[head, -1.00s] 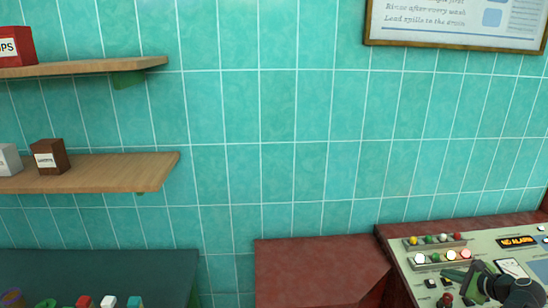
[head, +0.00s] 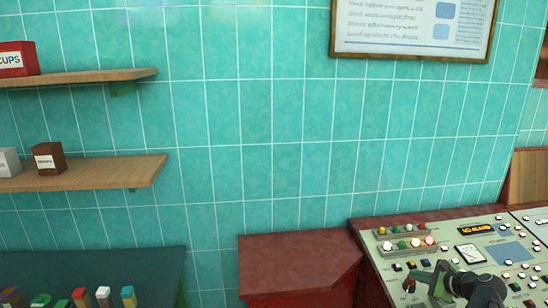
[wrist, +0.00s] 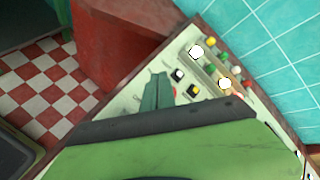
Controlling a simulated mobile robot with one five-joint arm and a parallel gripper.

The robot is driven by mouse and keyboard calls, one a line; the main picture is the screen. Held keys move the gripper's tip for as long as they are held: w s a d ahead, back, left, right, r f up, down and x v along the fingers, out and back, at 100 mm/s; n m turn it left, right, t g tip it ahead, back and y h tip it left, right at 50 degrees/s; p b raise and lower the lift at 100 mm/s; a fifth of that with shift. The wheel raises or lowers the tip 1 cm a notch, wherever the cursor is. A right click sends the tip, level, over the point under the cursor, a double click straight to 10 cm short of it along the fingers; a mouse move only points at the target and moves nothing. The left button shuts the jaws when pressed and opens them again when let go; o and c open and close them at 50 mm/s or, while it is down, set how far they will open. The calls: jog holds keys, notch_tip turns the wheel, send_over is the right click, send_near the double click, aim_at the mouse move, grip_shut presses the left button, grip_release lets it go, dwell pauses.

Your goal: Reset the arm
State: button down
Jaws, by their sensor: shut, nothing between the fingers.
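My gripper (head: 418,278) is at the lower right of the head view, over the left part of a pale control panel (head: 382,252). In the wrist view my gripper (wrist: 157,92) shows as green fingers held together, with nothing between them. The fingers lie over the panel beside its knobs. I cannot tell how high they are above the panel.
The panel carries a row of coloured lamps (head: 403,243). A dark red block (head: 300,260) stands left of the panel. Wooden shelves (head: 90,172) hang at the left, above a dark green counter (head: 150,262) with coloured items. A framed notice (head: 400,28) hangs on the tiled wall.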

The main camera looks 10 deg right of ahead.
jog(key=w+a+f+n+g+y, duration=0.15)
jog(key=w+a, duration=0.25)
jog(key=a, duration=0.6)
jog(key=w+a+n+g+y, duration=0.1)
jog(key=w+a+n, duration=0.2)
jog(key=a, duration=0.6)
jog(key=w+a+f+n+g+y, duration=0.15)
jog(key=w+a, duration=0.25)
jog(key=a, duration=0.6)
jog(key=s+a+f+n+g+h, duration=0.2)
jog(key=s+a+f+n+g, duration=0.15)
jog(key=a+n, duration=0.45)
jog(key=s+a+f+n+g+h, duration=0.1)
jog(key=s+a+f+n+g, duration=0.25)
jog(key=a, duration=0.85)
jog(key=s+d+n+h, duration=0.3)
jog(key=s+d+n, duration=0.1)
jog(key=d+n, duration=0.2)
jog(key=shift+s+d+f+n, duration=0.2)
jog(key=shift+d+f+n, duration=0.15)
jog(key=shift+n, duration=0.1)
